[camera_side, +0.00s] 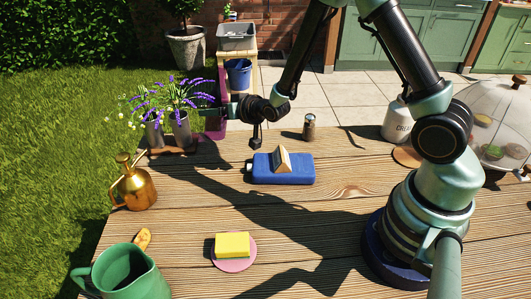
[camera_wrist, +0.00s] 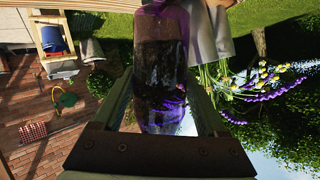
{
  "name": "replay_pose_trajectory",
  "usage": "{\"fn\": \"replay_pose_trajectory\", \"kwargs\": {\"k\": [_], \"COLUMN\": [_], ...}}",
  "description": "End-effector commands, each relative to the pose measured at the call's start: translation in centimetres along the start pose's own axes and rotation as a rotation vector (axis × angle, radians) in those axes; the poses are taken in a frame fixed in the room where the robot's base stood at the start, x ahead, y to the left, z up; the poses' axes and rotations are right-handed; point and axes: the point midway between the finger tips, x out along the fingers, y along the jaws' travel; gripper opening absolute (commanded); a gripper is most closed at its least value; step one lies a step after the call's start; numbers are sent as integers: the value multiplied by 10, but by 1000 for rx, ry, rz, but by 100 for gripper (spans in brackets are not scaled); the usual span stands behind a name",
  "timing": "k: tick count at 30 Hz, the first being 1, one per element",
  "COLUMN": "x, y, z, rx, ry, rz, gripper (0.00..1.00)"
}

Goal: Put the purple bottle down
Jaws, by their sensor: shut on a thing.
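The purple bottle (camera_side: 214,126) is tall and see-through, near the table's far left edge in the side view. My gripper (camera_side: 222,109) is shut on it and partly covers its middle. In the wrist view the bottle (camera_wrist: 160,75) lies between the two fingers of my gripper (camera_wrist: 160,100), with dark and purple tones showing through it. In the side view it looks about upright. Whether its base touches the table top is hard to tell.
Metal flower pots (camera_side: 181,131) stand close left of the bottle. A shaker (camera_side: 309,127), brass can (camera_side: 136,188), green jug (camera_side: 128,272) and sponge (camera_side: 232,244) stand around. Bare planks lie between them.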

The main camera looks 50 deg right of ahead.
Motion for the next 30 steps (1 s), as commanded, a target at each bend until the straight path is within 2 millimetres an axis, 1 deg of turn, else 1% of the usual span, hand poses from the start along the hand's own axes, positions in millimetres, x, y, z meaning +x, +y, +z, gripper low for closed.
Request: {"fn": "replay_pose_trajectory", "kwargs": {"k": [10,24,25,27,30], "x": [14,17,17,17,17], "y": [11,13,14,14,14], "z": [30,35,36,36,36], "rx": [0,0,0,0,0], "ry": [-1,2,0,0,0], "rz": [0,-1,0,0,0], "gripper": [0,0,79,100,100]}}
